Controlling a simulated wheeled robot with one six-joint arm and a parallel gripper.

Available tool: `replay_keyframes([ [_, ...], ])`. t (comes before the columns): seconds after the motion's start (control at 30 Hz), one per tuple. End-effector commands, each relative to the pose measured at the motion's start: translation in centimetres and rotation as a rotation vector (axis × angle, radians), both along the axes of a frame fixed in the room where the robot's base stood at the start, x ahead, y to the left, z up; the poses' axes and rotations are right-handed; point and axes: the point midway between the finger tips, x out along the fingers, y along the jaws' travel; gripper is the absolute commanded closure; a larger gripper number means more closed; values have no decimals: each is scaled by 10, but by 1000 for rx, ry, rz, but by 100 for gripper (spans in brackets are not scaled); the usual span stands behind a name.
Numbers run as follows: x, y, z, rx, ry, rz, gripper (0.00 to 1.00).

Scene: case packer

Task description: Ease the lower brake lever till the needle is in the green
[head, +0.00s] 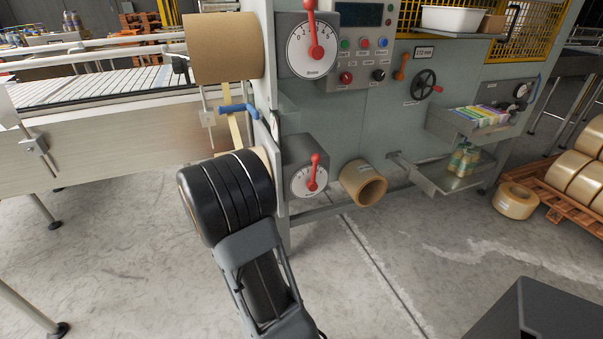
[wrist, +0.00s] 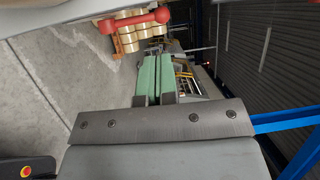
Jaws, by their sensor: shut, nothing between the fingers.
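The lower brake lever (head: 314,171) is red and stands nearly upright on a white numbered dial (head: 304,184) low on the machine. The upper brake lever (head: 313,35) is also red, on a larger dial (head: 305,54) above. I cannot make out a green zone or a separate needle. My gripper (wrist: 155,57) shows in the wrist view with its green fingers together and nothing between them. A red lever (wrist: 135,21) with a ball end lies just beyond the fingertips there, apparently apart from them. In the head view my arm hides the gripper.
A tray (head: 450,178) with bottles juts out farther right. The floor in front is clear.

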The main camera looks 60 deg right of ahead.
Motion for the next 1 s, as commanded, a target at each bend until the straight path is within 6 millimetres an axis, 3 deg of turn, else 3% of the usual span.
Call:
replay_keyframes([
  [0.27,-19,-27,-1,-22,-4,-68,100],
  [0.7,-43,-102,6,-21,-4,-63,100],
  [1.0,-51,-128,8,-22,-3,-60,100],
])
